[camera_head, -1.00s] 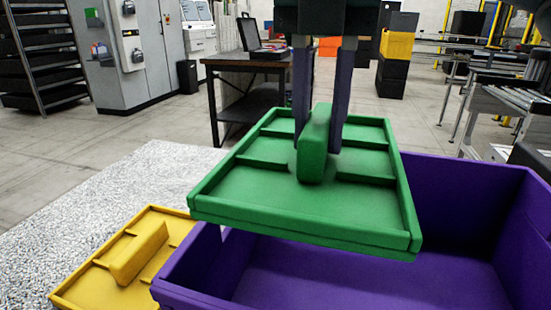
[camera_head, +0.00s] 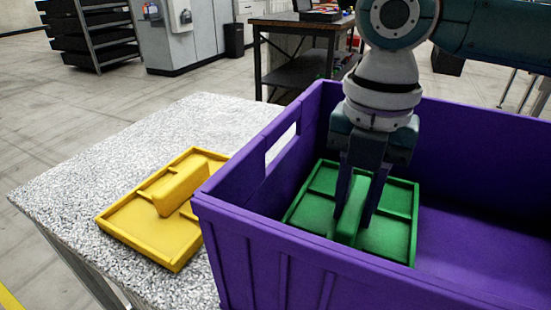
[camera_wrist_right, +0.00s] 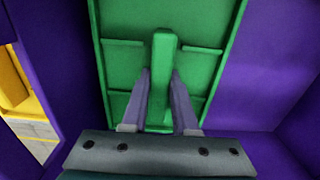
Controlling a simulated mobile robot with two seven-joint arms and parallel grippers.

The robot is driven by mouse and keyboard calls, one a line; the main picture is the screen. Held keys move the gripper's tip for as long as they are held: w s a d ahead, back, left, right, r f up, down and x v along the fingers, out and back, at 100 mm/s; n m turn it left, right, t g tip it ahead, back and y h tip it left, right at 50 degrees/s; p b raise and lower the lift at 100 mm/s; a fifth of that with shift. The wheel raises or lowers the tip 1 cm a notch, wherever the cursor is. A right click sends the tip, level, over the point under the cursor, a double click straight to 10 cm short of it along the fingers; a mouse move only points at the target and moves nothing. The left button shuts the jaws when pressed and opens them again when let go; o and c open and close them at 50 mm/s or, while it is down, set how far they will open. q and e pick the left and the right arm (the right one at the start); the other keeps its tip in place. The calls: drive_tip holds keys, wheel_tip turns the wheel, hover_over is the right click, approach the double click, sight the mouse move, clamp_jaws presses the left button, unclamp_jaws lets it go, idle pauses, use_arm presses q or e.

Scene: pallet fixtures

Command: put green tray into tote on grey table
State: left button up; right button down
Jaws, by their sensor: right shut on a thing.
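The green tray (camera_head: 387,240) is inside the purple tote (camera_head: 262,222), at the tote's left end in the head view. My right gripper (camera_head: 355,215) reaches down into the tote and is shut on the tray's raised middle handle. The right wrist view shows the green tray (camera_wrist_right: 198,68) with the gripper's fingers (camera_wrist_right: 160,100) on either side of the handle. I cannot tell if the tray touches the tote floor. The tote stands on the speckled grey table (camera_head: 95,150). My left gripper is not in view.
A yellow tray (camera_head: 150,225) with a raised handle lies on the grey table, left of the tote. The tote's near and left walls stand high around the green tray. The tote floor (camera_head: 460,235) to the right is bare. A dark workbench (camera_head: 300,50) stands behind.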

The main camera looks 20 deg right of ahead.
sight(356, 200)
drive_tip(key=shift+f, duration=0.85)
drive_tip(key=c, duration=0.7)
unclamp_jaws()
drive_tip(key=shift+f, duration=0.1)
drive_tip(key=shift+r, duration=0.45)
wheel_tip(356, 200, up, 11)
drive_tip(key=shift+f+p, duration=0.1)
drive_tip(key=shift+p, duration=1.1)
drive_tip(key=shift+r, duration=0.3)
